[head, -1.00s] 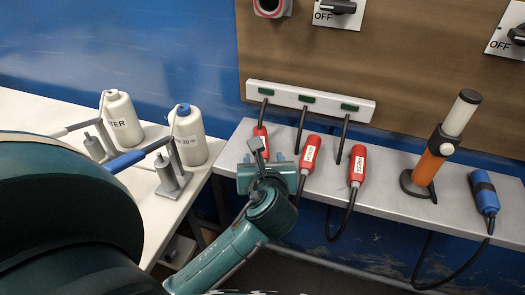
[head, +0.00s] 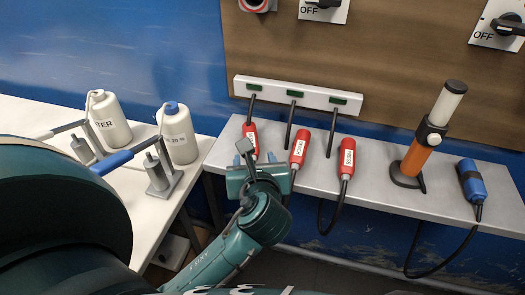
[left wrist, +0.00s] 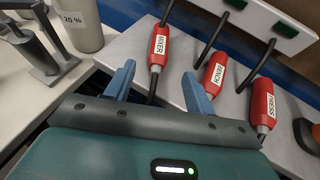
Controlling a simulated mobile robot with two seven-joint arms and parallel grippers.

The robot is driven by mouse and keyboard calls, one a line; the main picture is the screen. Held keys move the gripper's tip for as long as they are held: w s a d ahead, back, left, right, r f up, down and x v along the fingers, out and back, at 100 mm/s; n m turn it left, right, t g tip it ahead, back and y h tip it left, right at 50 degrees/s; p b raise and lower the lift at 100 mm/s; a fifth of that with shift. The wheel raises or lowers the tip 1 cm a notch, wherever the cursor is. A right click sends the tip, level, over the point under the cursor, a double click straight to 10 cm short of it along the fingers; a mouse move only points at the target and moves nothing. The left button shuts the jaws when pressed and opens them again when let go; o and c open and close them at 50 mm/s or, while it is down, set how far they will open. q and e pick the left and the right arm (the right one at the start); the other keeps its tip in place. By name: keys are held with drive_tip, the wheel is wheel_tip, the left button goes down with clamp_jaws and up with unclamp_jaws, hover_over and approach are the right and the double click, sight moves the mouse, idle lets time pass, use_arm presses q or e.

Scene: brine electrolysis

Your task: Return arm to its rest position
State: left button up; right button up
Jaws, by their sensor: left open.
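My left gripper (head: 262,160) hangs at the front edge of the grey shelf, at the end of my teal arm. It is open and empty; its two blue fingers also show spread apart in the left wrist view (left wrist: 157,82). Just beyond it is a red handle labelled MIXER (left wrist: 158,46), which the gripper partly covers in the head view (head: 250,138). The second red handle (left wrist: 214,74) and the one labelled PRESS (left wrist: 262,103) lie to its right. My right gripper is not in view.
The grey shelf (head: 375,182) also bears an orange-and-white upright tool (head: 419,150) and a blue device (head: 472,183) with a hanging cable. White bottles (head: 110,118) (head: 180,137) and lever stands (head: 160,175) occupy the white table at left. A panel with OFF switches (head: 497,25) is behind.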

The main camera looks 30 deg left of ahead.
use_arm(q)
drive_tip(key=s+d+f+n+g+h, duration=0.1)
drive_tip(key=s+f+n+g+h, duration=0.3)
drive_tip(key=s+f+n, duration=0.7)
drive_tip(key=s+d+f+n+g+h, duration=0.2)
drive_tip(key=s+n+g+h, duration=0.3)
drive_tip(key=n, duration=1.1)
drive_tip(key=w+d+f+t+h, duration=0.1)
drive_tip(key=w+d+f+t, duration=0.1)
drive_tip(key=f+t, duration=0.2)
drive_tip(key=w+d+f+m+t, duration=0.1)
drive_tip(key=w+d+f+t, duration=0.1)
drive_tip(key=f, duration=0.4)
drive_tip(key=shift+w+d+t+h, duration=0.35)
drive_tip(key=shift+d+t+h, duration=0.05)
drive_tip(key=shift+t, duration=0.5)
